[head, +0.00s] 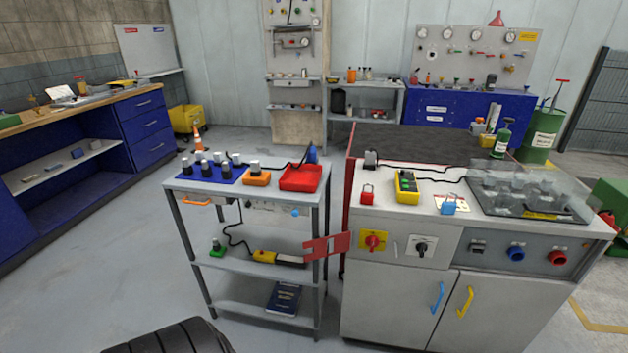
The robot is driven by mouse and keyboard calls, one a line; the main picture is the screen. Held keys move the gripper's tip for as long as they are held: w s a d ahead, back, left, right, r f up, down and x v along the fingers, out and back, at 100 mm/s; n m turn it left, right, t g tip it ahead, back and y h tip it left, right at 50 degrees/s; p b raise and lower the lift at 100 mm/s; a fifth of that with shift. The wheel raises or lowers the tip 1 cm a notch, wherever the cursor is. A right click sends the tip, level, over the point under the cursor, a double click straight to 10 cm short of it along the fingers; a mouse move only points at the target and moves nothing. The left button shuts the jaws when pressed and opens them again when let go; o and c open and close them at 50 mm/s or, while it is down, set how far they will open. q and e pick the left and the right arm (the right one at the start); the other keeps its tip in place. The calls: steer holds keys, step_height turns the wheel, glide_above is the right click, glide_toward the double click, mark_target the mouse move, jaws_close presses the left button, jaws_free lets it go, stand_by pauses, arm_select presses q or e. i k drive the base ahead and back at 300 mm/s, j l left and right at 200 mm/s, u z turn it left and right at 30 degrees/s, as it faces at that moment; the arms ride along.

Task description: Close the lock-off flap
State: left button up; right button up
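The red lock-off flap (326,246) is swung out to the left of the grey bench's front face. It stands open, beside the isolator with a red knob on a yellow plate (373,241), and leaves the knob uncovered. From this view the flap overlaps the right leg of the trolley; I cannot tell the gap between them. A dark selector switch (421,247) on a pale plate sits right of the isolator. Neither of my grippers is in view.
A grey trolley (250,191) with connectors and a red tray (300,178) stands close left of the bench (405,216). A red padlock (367,196), a yellow box (407,188) and a blue padlock (448,207) are on the bench.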

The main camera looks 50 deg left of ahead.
mark_target(340, 241)
steer(key=k+j+z, duration=0.15)
steer(key=j, duration=0.35)
steer(key=j+z, duration=0.15)
steer(key=j, duration=0.4)
steer(key=k+j+z, duration=0.1)
steer(key=j, duration=0.35)
steer(key=k+j+z, duration=0.15)
steer(key=j, duration=0.35)
steer(key=k+j+z, duration=0.15)
steer(key=j, duration=0.3)
steer(key=k+j+z, duration=0.15)
steer(key=j, duration=0.3)
steer(key=k+j+z, duration=0.15)
steer(key=k+j, duration=0.2)
steer(key=k+j+z, duration=0.1)
steer(key=j, duration=0.35)
steer(key=k+j+z, duration=0.1)
steer(key=j, duration=0.2)
steer(key=k+j+z, duration=0.1)
steer(key=k+j, duration=0.1)
steer(key=j, duration=0.05)
